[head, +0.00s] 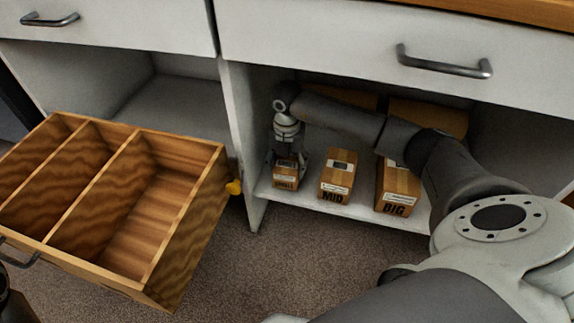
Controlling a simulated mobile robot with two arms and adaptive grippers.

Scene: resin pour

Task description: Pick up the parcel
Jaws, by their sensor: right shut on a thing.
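The small brown parcel (286,177) stands at the left of the cabinet's lower shelf, its front label reading what looks like SMALL. My right gripper (288,160) reaches down over it from above and is shut on it, with its fingers at the parcel's sides. The parcel's base seems to be at the shelf; I cannot tell whether it touches. A parcel marked MID (338,178) and a larger one marked BIG (397,190) stand in a row to its right. My left gripper does not show.
More brown boxes (430,116) lie behind, partly hidden by my right arm. The cabinet's divider (243,140) is close to the gripper's left. Bare carpet (290,265) lies in front.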

